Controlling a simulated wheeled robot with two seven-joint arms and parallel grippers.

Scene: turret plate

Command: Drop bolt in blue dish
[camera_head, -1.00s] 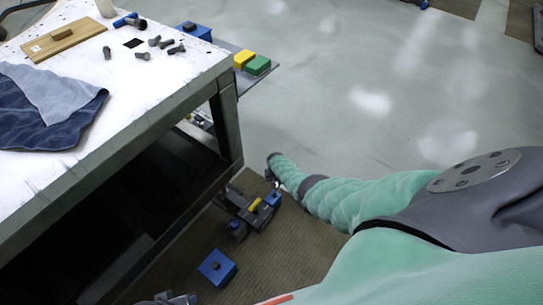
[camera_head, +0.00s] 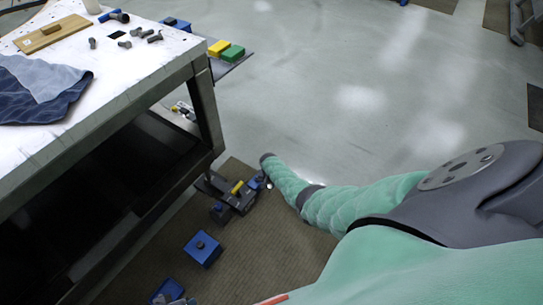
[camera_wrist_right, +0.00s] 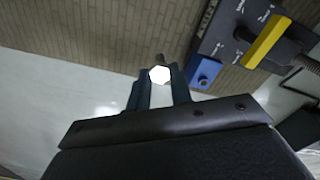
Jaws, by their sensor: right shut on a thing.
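My right gripper (camera_head: 266,184) hangs low past the table's right end in the head view, small and partly hidden by the arm. In the right wrist view its two dark fingers (camera_wrist_right: 160,92) are shut on a bolt (camera_wrist_right: 159,74), whose bright hexagonal head faces the camera between the fingertips. Several grey bolts (camera_head: 125,44) lie on the white table (camera_head: 125,80). I cannot make out a blue dish for certain; a blue object (camera_head: 176,24) shows beyond the table's far edge. My left gripper is not in view.
A dark device with a yellow bar (camera_head: 238,188) stands close to my right gripper and shows in the right wrist view (camera_wrist_right: 264,42). A blue box (camera_head: 202,249) sits on the brown mat. Yellow and green blocks (camera_head: 231,53) lie beyond the table. Grey floor at right is open.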

